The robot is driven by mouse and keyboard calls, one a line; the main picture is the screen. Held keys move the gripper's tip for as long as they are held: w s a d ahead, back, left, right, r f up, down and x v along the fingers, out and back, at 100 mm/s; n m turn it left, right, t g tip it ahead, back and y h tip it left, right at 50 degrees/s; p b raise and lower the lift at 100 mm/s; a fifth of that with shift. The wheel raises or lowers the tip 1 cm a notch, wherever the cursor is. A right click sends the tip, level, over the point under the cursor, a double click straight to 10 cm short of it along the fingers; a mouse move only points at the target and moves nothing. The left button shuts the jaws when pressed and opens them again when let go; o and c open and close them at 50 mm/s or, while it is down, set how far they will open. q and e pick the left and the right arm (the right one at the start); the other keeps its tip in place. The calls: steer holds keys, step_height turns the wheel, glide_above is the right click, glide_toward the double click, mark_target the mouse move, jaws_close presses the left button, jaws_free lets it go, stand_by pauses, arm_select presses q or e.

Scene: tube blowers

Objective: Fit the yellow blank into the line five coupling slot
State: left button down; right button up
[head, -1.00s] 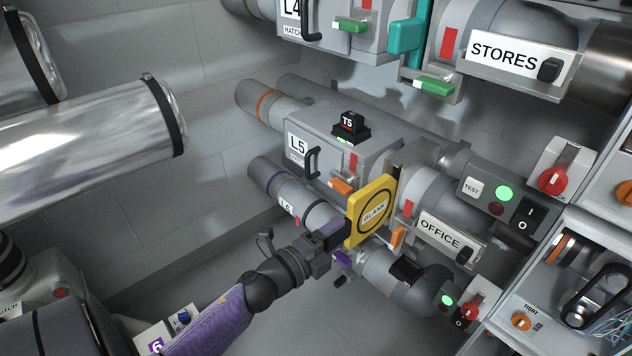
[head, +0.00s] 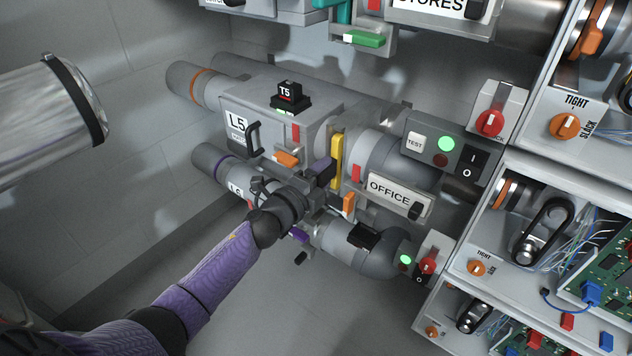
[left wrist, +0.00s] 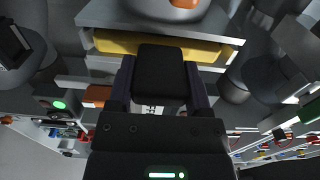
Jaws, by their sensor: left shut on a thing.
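The yellow blank (head: 337,158) shows nearly edge-on in the head view, as an upright strip in the gap between the grey L5 box (head: 285,118) and the OFFICE pipe (head: 370,152). This gap is the line five coupling slot; how deep the blank sits in it I cannot tell. My left gripper (head: 322,172) is shut on the blank from the front. My right gripper is not in view.
Orange latches flank the slot, one on the L5 box (head: 286,158) and one below the OFFICE side (head: 348,203). The L6 pipe (head: 222,165) runs close under my left gripper. Control boxes and open shelves with wiring stand at the right. Floor is clear below.

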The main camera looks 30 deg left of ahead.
arm_select(q)
steer(key=shift+w, duration=0.15)
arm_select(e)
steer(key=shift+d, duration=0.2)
arm_select(q)
jaws_free()
steer(key=shift+s, duration=0.25)
steer(key=s+p, duration=0.3)
steer(key=s, duration=0.6)
steer(key=shift+s+a+p, duration=0.2)
steer(key=shift+a+p, duration=0.1)
steer(key=shift+a, duration=0.1)
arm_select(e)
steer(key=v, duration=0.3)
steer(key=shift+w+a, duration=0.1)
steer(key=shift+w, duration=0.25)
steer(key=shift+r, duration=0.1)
